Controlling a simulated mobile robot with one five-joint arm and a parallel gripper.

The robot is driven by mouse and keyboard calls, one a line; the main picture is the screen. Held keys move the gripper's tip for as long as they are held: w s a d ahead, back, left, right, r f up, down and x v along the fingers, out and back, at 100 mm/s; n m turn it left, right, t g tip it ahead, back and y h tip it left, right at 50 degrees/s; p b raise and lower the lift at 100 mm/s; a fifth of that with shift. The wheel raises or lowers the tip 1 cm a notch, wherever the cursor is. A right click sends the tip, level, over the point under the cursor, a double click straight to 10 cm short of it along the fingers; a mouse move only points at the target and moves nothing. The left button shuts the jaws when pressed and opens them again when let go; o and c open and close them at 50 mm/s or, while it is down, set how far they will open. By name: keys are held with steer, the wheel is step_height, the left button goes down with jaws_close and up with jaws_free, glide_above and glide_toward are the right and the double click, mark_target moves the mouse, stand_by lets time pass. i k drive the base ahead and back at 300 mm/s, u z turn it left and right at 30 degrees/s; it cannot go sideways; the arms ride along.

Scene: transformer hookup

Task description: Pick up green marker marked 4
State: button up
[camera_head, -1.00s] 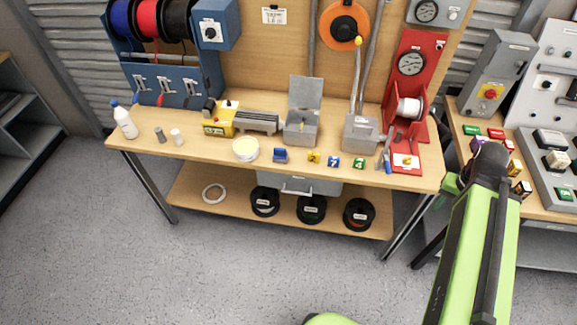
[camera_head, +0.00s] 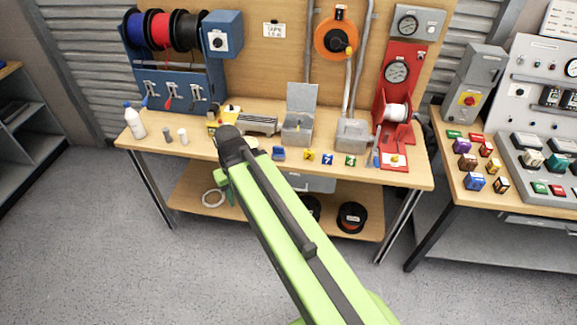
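The green marker (camera_head: 350,160) stands near the front edge of the wooden bench, at the right end of a short row of small coloured markers. Its face carries a pale mark that looks like a 4. My green arm reaches up from the bottom of the head view, with its dark joint over the bench's front edge, well left of the green marker. My gripper does not show; it is hidden below or behind the arm.
Left of it on the bench (camera_head: 418,178) are a blue marker (camera_head: 327,160), a yellow marker (camera_head: 310,156) and another blue marker (camera_head: 278,154). A red stand (camera_head: 394,161) is to its right. The right table (camera_head: 447,190) holds several coloured blocks. Open floor lies in front.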

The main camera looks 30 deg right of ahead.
mark_target(350, 160)
steer(key=u, duration=0.3)
steer(key=i, duration=0.95)
steer(key=u, duration=0.05)
